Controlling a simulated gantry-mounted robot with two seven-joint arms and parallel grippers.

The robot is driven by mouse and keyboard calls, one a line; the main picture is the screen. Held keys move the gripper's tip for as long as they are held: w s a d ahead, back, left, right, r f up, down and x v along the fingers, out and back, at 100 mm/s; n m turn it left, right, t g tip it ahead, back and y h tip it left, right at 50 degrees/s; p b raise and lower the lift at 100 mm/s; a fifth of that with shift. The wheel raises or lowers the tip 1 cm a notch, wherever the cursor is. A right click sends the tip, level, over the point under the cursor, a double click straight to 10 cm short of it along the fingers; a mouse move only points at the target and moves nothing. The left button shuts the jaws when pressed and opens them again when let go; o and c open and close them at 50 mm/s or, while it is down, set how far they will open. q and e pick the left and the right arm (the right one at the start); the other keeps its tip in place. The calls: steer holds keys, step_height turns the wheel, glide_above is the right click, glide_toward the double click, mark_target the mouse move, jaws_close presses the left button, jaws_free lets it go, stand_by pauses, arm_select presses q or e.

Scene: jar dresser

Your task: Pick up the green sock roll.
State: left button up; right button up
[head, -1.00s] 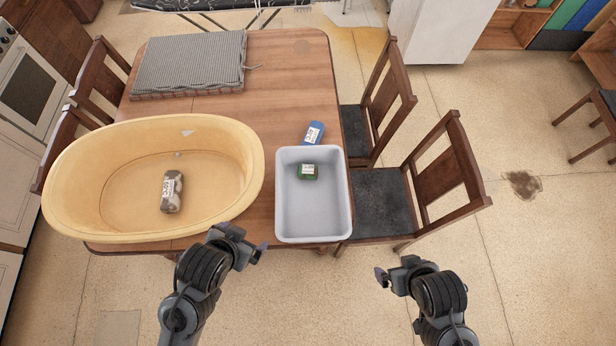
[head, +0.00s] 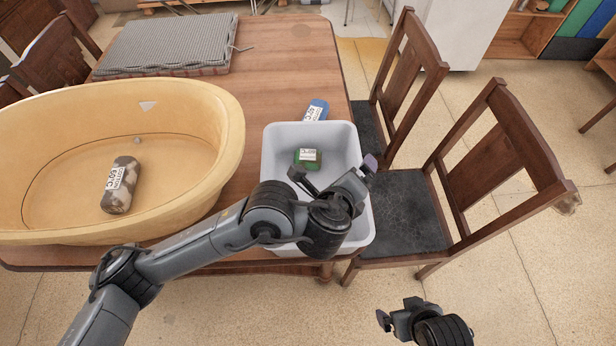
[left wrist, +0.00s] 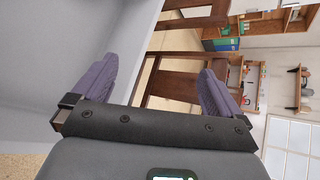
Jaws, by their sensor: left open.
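The green sock roll (head: 308,158), with a white label, lies in the white bin (head: 269,150) near its far end. My left gripper (head: 334,172) is over the bin, to the right of and nearer than the roll, and is not touching it. In the left wrist view its two purple fingers (left wrist: 155,88) are spread apart with nothing between them. The sock roll does not show in that view; the bin wall (left wrist: 60,45) fills its left side. My right gripper (head: 402,308) is low in front of the table, away from the bin, and its fingers are unclear.
A yellow tub (head: 215,170) holding a brown patterned roll (head: 121,186) stands left of the bin. A blue roll (head: 317,110) lies just behind the bin. Chairs (head: 500,165) stand at the right.

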mark_target(307, 165)
arm_select(q)
steer(key=w+a+f+m+t+y+b, duration=0.35)
steer(key=w+a+f+m+b, duration=0.65)
steer(key=b, duration=0.5)
steer(key=f+b, duration=0.1)
steer(key=f, duration=0.1)
steer(key=w+f+n+b, duration=0.1)
steer(key=f, duration=0.1)
steer(key=f+n+b, duration=0.1)
steer(key=f+b, duration=0.1)
steer(key=f, duration=0.1)
steer(key=shift+w+d+g+y, duration=0.2)
steer(key=shift+d+g+y, duration=0.05)
steer(key=shift+d+g, duration=0.15)
steer(key=shift+w, duration=0.65)
steer(key=b+x, duration=0.3)
steer(key=x, duration=0.2)
steer(key=shift+f+b, duration=0.15)
steer(key=shift+b, duration=0.25)
steer(key=shift+w, duration=0.55)
arm_select(e)
step_height(307, 165, down, 26)
arm_select(q)
steer(key=shift+c, duration=0.2)
arm_select(e)
steer(key=shift+r, duration=0.1)
arm_select(q)
steer(key=c, duration=0.7)
